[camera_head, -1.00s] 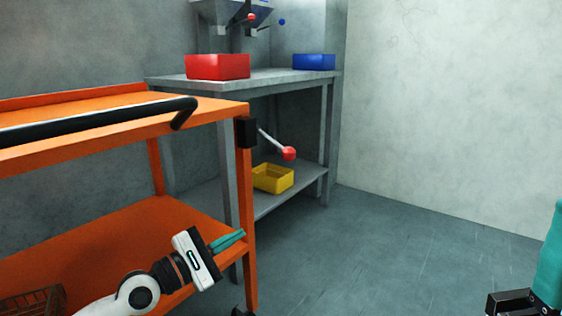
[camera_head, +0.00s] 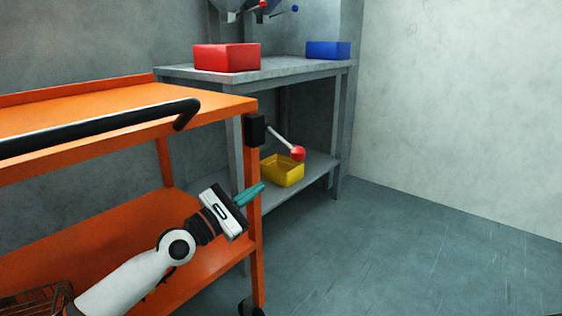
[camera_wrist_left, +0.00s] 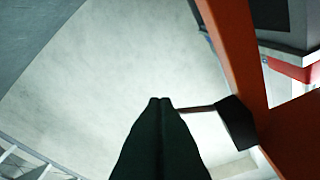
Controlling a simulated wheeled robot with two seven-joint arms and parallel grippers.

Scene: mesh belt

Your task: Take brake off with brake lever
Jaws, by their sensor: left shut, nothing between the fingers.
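The brake lever (camera_head: 281,138) is a thin pale rod with a red knob (camera_head: 298,153). It comes out of a black block (camera_head: 255,129) on the corner post of the orange cart (camera_head: 252,190) and slants down to the right. My left gripper (camera_head: 263,186) is shut with its teal fingers together and empty. It is below and to the left of the knob, apart from it, in front of the cart's post. In the left wrist view the shut fingertips (camera_wrist_left: 160,100) show dark, with the black block (camera_wrist_left: 237,122) to their right. My right gripper is out of view.
A grey table (camera_head: 290,70) behind the cart carries a red bin (camera_head: 226,57) and a blue bin (camera_head: 328,50). A yellow bin (camera_head: 283,171) sits on its lower shelf behind the lever. The cart's black handle (camera_head: 100,127) runs along the left. The floor to the right is clear.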

